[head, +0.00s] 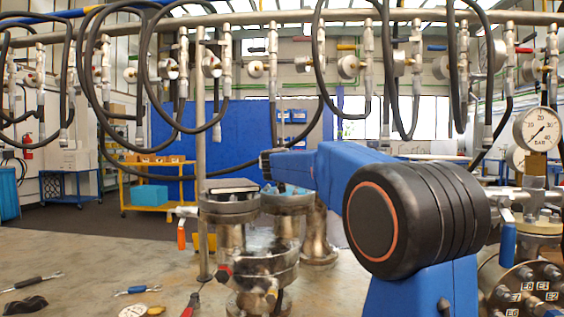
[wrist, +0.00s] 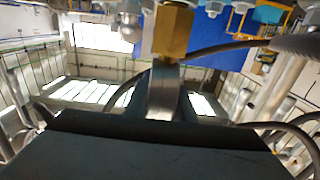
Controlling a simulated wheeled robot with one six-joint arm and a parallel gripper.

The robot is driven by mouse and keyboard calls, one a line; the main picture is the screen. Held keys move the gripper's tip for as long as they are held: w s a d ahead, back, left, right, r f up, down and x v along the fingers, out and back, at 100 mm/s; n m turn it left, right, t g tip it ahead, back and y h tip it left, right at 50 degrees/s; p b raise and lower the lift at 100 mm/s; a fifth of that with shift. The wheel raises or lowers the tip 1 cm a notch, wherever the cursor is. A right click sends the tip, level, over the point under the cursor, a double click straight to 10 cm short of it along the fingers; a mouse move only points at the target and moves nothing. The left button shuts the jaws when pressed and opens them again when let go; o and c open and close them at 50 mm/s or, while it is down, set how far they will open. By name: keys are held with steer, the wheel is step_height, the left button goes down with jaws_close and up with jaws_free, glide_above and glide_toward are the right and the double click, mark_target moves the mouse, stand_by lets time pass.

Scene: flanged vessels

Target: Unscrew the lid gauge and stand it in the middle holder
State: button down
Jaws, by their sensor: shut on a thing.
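In the wrist view my gripper (wrist: 166,66) is shut on a brass hex fitting (wrist: 175,30). One bright metal finger runs from the dark gripper body up to the brass. The fitting leaves the top of the picture, so I cannot tell what it carries. In the head view my gripper is hidden at the far end of my blue arm. A round white bar gauge (head: 538,128) stands upright on a brass hex at the right, over a flanged vessel (head: 540,228), clear of my arm. I cannot make out the middle holder.
Flanged vessels (head: 231,208) stand centre left, close to my arm. Black hoses (head: 90,75) and a pipe rail with valves hang above. Tools (head: 32,283) and a loose dial (head: 133,311) lie on the bench, left. A yellow cart (head: 158,180) stands behind.

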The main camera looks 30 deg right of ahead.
steer(key=shift+r, duration=1.65)
steer(key=shift+s+r, duration=0.1)
steer(key=shift+r, duration=0.7)
steer(key=shift+s+a+r, duration=0.1)
steer(key=shift+a+r, duration=0.05)
steer(key=shift+r, duration=0.85)
steer(key=c, duration=2)
jaws_free()
steer(key=shift+f, duration=0.1)
steer(key=shift+c, duration=0.2)
